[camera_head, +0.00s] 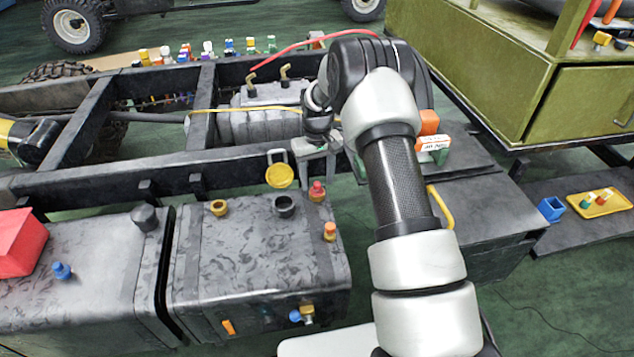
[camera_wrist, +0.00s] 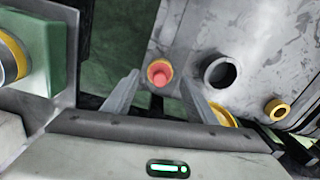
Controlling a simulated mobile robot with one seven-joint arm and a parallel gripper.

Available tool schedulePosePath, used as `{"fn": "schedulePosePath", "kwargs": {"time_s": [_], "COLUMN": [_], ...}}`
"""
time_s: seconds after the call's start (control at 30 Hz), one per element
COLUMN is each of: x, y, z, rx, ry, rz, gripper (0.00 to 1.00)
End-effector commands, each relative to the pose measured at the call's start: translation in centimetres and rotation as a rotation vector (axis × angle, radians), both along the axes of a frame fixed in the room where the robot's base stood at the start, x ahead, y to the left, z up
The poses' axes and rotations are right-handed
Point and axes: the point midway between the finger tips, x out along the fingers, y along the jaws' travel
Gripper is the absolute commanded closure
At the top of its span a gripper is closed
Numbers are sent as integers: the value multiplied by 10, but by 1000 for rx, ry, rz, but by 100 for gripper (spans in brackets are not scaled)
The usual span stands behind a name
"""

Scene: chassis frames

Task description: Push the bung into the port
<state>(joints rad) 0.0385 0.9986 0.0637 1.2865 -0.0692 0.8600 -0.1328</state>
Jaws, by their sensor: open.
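A red bung (camera_head: 317,191) stands on the grey tank top near its back right corner. In the wrist view the bung (camera_wrist: 160,73) shows a round red top with an orange rim around it. I cannot tell how deep it sits. My gripper (camera_head: 318,158) is above and behind the tank edge, pointing down. In the wrist view my gripper (camera_wrist: 158,85) is open, with the bung seen between its fingertips and nothing held. A black-rimmed open port (camera_head: 285,205) is left of the bung; it also shows in the wrist view (camera_wrist: 220,72).
A yellow-rimmed port (camera_head: 219,207) is further left. A yellow cap (camera_head: 279,176) stands up at the tank's back edge. An orange plug (camera_head: 330,231) stands in front of the bung. The dark chassis rail (camera_head: 150,172) runs behind. A blue plug (camera_head: 62,270) is on the left tank.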

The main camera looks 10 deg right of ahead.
Motion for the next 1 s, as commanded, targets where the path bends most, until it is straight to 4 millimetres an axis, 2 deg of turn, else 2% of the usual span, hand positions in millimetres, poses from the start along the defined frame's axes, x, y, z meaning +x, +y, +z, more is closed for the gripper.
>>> {"fn": "schedulePosePath", "kwargs": {"time_s": [0.03, 0.3, 0.5, 0.7, 1.0], "x": [1, 1, 1, 1, 0], "y": [0, 0, 0, 0, 0], "z": [15, 82, 124, 148, 154], "rx": [0, 0, 1, 0, 1], "ry": [-5, -4, -3, -2, 0], "rz": [0, 0, 0, 0, 0], "gripper": [48, 48, 48, 48, 48]}}
